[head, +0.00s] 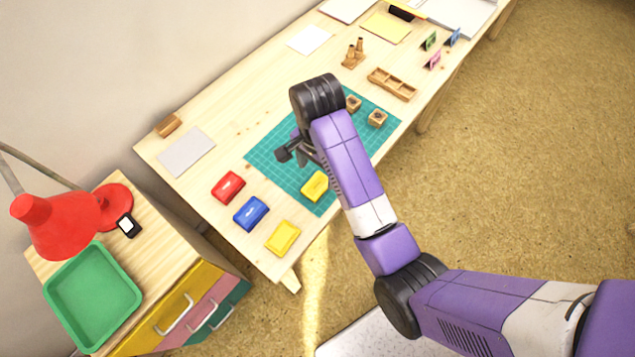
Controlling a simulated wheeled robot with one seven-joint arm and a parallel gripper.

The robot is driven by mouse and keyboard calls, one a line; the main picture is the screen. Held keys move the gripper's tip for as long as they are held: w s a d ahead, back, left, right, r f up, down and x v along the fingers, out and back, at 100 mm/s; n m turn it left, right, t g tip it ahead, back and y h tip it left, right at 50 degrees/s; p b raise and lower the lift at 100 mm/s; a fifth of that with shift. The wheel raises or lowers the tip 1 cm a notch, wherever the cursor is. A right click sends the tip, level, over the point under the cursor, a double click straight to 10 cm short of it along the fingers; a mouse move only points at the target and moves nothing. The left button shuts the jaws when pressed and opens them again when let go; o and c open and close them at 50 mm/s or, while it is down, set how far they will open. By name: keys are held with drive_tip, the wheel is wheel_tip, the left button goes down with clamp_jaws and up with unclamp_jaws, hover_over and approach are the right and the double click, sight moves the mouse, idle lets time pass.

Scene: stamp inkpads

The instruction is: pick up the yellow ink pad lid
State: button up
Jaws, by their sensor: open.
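Two yellow ink pad pieces are in the head view. One yellow piece (315,186) lies on the green cutting mat (272,160), near its front edge. The other yellow piece (283,237) lies on the bare wooden table, close to the front edge. I cannot tell for certain which one is the lid. My gripper (287,154) is open above the mat, up and to the left of the yellow piece there, and apart from it. My arm hides part of the mat.
A red ink pad (228,187) and a blue ink pad (251,214) lie on the table left of the mat. Wooden stamps (376,118) stand at the mat's right end. A wooden tray (392,84) lies beyond. A drawer cabinet holds a green tray (134,290) and red lamp (55,225).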

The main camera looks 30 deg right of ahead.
sight(317, 185)
wheel_tip(317, 185, down, 7)
drive_tip(key=shift+a+r+p, duration=0.1)
drive_tip(key=shift+r+p, duration=0.05)
drive_tip(key=shift+p, duration=0.2)
drive_tip(key=shift+c, duration=0.4)
drive_tip(key=c, duration=1.3)
drive_tip(key=shift+r, duration=0.1)
